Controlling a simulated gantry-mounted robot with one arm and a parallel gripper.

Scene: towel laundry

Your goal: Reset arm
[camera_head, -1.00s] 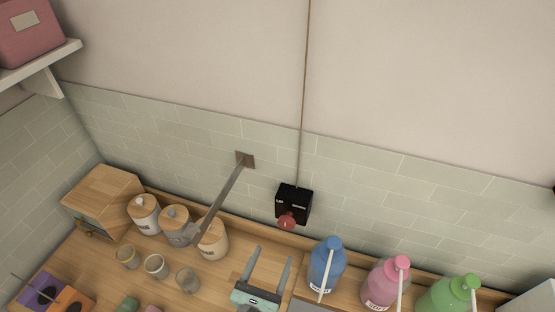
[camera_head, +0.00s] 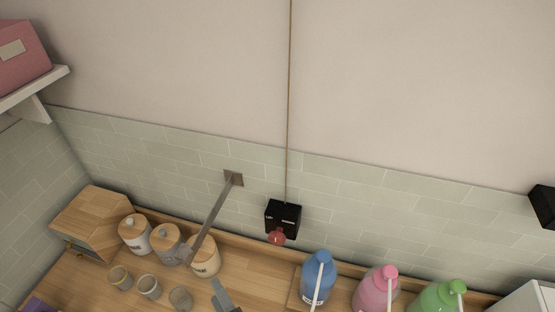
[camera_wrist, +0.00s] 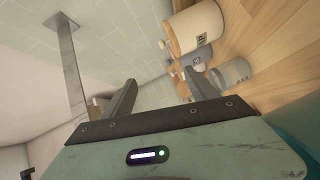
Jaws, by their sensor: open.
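My gripper (camera_wrist: 119,97) shows in the wrist view with its two fingers apart and nothing between them. In the head view only a grey fingertip of my gripper (camera_head: 222,297) shows at the bottom edge; the rest is out of frame. It is over the wooden counter (camera_head: 250,272), in front of the canisters and left of the blue bottle (camera_head: 317,278).
Several lidded canisters (camera_head: 205,262) and small cups (camera_head: 150,287) stand left, beside a wooden box (camera_head: 92,222). A metal bar (camera_head: 214,213) juts from the tiled wall near a black box (camera_head: 283,219). Pink (camera_head: 375,290) and green (camera_head: 442,297) bottles stand right.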

